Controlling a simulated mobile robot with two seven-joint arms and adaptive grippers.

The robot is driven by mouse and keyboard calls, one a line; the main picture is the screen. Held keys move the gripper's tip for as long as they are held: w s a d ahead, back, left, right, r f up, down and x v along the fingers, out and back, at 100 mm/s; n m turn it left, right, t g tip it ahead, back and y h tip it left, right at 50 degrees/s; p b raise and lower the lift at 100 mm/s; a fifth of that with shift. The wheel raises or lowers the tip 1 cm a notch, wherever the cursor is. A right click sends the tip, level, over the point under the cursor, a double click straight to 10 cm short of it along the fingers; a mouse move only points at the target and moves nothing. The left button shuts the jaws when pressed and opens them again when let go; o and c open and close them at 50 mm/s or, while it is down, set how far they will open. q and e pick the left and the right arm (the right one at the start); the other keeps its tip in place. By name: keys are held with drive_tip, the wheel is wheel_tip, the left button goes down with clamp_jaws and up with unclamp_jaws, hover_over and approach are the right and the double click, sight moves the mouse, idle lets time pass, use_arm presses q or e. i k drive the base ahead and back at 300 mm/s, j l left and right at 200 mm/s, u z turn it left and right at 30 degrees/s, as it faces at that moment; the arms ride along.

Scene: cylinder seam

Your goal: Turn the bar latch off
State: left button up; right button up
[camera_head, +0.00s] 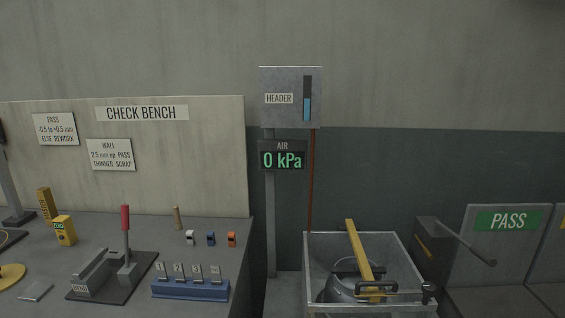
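A yellow bar (360,250) lies across an open grey tank (312,262) at the lower right, running from the back rim toward the front. A dark latch-like fitting (376,288) sits at the bar's near end. A dark clamp-like part (428,293) is at the tank's right front corner. I cannot tell for certain which part is the latch or whether it is fastened. A rounded grey metal vessel (340,289) sits in the tank under the bar, partly hidden. Neither of my grippers is in view.
A display (282,155) reading 0 kPa hangs above the tank on a post. A grey box (430,262) with a protruding lever stands right of the tank, near a PASS panel (507,221). The check bench (120,225) on the left holds tools and small parts.

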sight(428, 288)
drive_tip(key=l, duration=2.35)
drive_tip(key=i, duration=0.05)
